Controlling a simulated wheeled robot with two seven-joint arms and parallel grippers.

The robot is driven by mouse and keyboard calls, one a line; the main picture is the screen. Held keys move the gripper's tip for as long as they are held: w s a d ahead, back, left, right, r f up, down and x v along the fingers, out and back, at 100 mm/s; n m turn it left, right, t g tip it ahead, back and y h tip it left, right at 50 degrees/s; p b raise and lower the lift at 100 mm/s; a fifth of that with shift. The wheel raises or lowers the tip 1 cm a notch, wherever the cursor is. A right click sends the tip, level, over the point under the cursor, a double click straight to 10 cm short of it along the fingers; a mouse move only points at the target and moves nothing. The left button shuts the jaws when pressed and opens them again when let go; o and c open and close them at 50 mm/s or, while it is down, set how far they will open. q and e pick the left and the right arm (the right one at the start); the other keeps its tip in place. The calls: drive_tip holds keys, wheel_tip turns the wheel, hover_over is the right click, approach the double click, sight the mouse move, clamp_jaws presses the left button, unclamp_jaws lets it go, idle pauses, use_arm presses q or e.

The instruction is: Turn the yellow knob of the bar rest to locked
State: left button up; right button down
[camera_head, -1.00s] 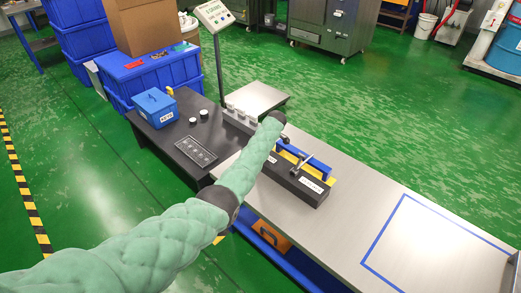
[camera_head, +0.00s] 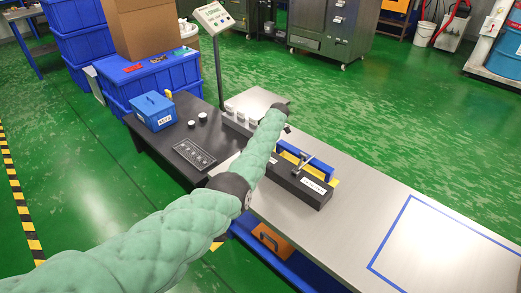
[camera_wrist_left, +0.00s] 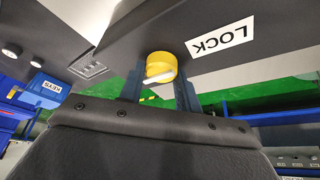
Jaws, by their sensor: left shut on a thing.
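The yellow knob (camera_wrist_left: 161,66) shows in the left wrist view on the dark face of the bar rest (camera_wrist_left: 245,15), with a pale mark along its lower side. A white LOCK label (camera_wrist_left: 221,38) is beside it on the right. My left gripper (camera_wrist_left: 160,88) has one finger on each side of the knob and is shut on it. In the head view the bar rest (camera_head: 290,182) is a dark block with a blue bar (camera_head: 318,167) on it. My left arm hides part of the block, and the knob and fingertips cannot be made out there. My right gripper is not in view.
The steel table (camera_head: 370,200) is clear right of the bar rest, with a blue taped outline (camera_head: 392,224). A dark side table (camera_head: 152,140) holds a blue box (camera_head: 154,112), two small white-topped items and a marked plate (camera_head: 194,154). A scale display (camera_head: 213,17) stands behind.

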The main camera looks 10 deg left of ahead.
use_arm(q)
drive_tip(key=shift+r, duration=0.1)
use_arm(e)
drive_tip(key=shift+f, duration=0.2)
use_arm(q)
drive_tip(key=o, duration=1)
drive_tip(key=shift+c, duration=0.2)
drive_tip(key=v, duration=0.6)
drive_tip(key=shift+b+v, duration=0.3)
drive_tip(key=shift+v, duration=0.55)
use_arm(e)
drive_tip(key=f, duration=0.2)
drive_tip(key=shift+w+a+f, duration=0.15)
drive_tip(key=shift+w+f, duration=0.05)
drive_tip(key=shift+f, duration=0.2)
